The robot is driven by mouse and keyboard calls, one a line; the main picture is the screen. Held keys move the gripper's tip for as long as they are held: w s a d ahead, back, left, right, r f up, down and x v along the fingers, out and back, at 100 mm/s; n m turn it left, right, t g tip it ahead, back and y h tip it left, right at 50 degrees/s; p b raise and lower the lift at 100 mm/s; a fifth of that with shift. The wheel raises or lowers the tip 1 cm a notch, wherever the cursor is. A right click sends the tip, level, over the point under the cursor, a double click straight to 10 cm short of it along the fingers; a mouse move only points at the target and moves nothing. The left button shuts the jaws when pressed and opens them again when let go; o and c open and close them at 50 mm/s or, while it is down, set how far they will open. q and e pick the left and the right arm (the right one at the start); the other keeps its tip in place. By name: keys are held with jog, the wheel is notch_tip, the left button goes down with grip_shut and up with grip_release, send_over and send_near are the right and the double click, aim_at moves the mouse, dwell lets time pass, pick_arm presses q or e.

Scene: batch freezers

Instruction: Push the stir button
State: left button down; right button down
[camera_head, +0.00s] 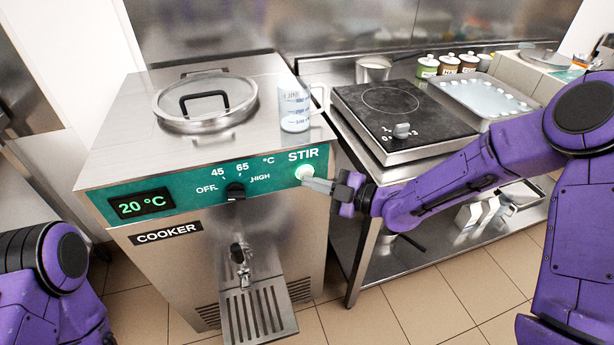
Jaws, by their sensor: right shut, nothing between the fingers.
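The cooker (168,238) is a steel machine with a green control panel on its front. The stir button (304,171) is a round, pale, greenish-white button at the panel's right end, under the word STIR. My right gripper (306,183) is shut and empty, reaching in from the right. Its fingertips are at the button's lower edge in the picture; I cannot tell whether they touch it. Only a purple part of my left arm shows at the lower left; its gripper is out of view.
A dial (235,191) and a 20 °C display (142,204) share the panel. A measuring jug (294,106) and a glass lid (205,100) are on top. A spout and drip tray (256,308) stick out below. A hot plate (391,112) stands on the counter at right.

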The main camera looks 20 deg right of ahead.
jog(key=s, duration=0.6)
jog(key=shift+d, duration=0.1)
dwell(1.9)
